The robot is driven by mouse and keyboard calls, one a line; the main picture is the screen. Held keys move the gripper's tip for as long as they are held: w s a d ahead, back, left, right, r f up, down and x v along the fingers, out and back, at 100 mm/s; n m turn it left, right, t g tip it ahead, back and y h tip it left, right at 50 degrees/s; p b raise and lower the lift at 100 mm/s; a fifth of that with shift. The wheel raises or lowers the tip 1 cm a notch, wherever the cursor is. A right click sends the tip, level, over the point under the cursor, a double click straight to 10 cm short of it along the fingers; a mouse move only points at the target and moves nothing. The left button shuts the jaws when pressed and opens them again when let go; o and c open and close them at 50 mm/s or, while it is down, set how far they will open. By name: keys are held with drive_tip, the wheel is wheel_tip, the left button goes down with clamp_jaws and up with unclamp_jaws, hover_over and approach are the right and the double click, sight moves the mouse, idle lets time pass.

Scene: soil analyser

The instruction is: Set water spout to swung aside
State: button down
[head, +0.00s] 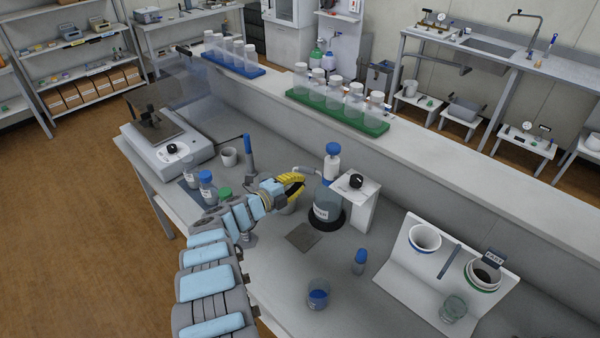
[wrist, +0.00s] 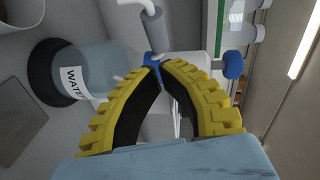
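The water bottle (head: 328,205) stands upright, with a blue collar, a white neck and a blue top knob (head: 333,148). A thin pale spout (head: 306,170) reaches left from its neck. My gripper (head: 301,180) is beside the bottle's neck. Its yellow fingers (wrist: 163,66) curve together with a narrow gap at the tips. Whether they touch the spout is hidden.
A white stand with a black knob (head: 356,182) is close right of the bottle. A beaker (head: 318,294) and a blue-capped vial (head: 360,262) stand in front. A raised ledge (head: 430,145) runs behind.

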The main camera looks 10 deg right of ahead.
drive_tip(key=s+a+r, duration=0.1)
drive_tip(key=s+a, duration=0.2)
drive_tip(key=a, duration=0.6)
drive_tip(key=shift+s+a+r, duration=0.15)
drive_tip(key=shift+s, duration=0.15)
drive_tip(key=shift+r, duration=0.1)
